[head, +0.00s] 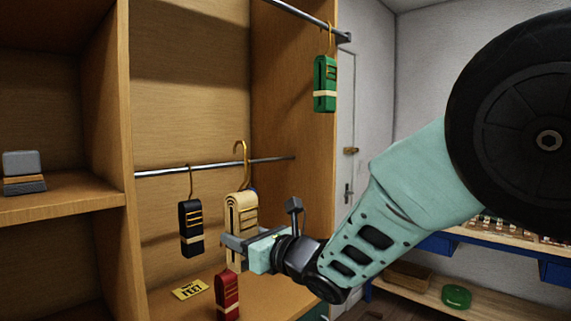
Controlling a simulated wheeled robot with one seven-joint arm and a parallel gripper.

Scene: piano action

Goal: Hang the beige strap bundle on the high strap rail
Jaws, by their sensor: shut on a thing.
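The beige strap bundle (243,213) is upright, with its brass hook pointing up. My gripper (238,243) is shut on the lower part of the bundle. The hook's top shows above the line of the low rail (217,164); I cannot tell the depth between hook and rail. The high strap rail (296,14) runs across the top of the cabinet, up and to the right of the bundle. A green strap bundle (325,84) hangs near its right end. The gripper's fingertips are partly hidden by the bundle.
A black strap bundle (191,228) hangs on the low rail. A yellow card (190,289) lies on the cabinet floor. A grey block (22,172) sits on the left shelf. The high rail left of the green bundle looks clear.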

